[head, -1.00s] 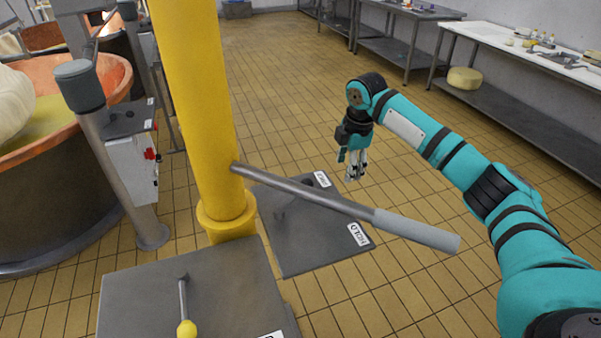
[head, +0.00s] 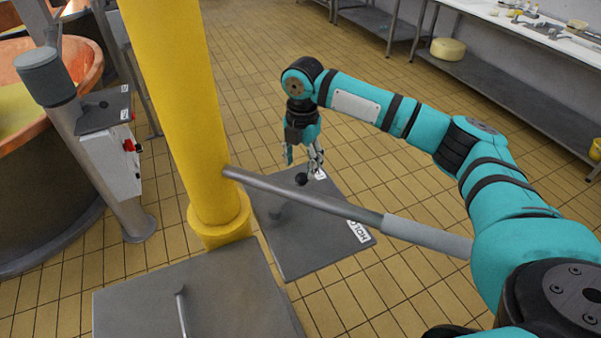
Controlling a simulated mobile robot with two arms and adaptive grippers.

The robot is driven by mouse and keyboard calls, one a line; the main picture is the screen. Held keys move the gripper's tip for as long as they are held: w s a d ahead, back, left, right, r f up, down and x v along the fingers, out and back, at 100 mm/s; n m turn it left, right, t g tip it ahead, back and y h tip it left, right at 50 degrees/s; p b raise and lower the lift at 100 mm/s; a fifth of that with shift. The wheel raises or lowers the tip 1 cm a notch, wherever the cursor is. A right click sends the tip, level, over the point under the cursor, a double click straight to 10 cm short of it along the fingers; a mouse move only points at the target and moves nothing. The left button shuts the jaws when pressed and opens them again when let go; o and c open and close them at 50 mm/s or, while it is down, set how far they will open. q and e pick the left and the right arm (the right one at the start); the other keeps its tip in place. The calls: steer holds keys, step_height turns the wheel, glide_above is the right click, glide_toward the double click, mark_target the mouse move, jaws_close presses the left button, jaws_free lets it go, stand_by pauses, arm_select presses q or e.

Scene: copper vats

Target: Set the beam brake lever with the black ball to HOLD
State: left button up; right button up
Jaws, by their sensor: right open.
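The brake lever's black ball (head: 301,179) shows just past the long grey bar, near the far end of a dark grey plate (head: 300,248). Part of its rod is hidden behind the bar. The HOLD label (head: 358,231) is at the plate's near right corner. Another white label (head: 320,174) is at the far right corner, beside the ball; I cannot read it. My right gripper (head: 303,165) points down, open and empty, just above and behind the ball in the picture. I cannot tell whether it touches the ball. My left gripper is not in view.
A grey bar with a thick grip (head: 425,236) runs from the yellow post (head: 180,110) across the plate, in front of the lever. A second grey plate (head: 190,300) with a rod is nearer. A control stand (head: 112,160) and copper vat (head: 85,60) are left.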

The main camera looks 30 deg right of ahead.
mark_target(301, 176)
step_height(301, 176, down, 4)
steer(key=shift+p, duration=0.3)
steer(key=shift+f, duration=0.55)
steer(key=c, duration=1.1)
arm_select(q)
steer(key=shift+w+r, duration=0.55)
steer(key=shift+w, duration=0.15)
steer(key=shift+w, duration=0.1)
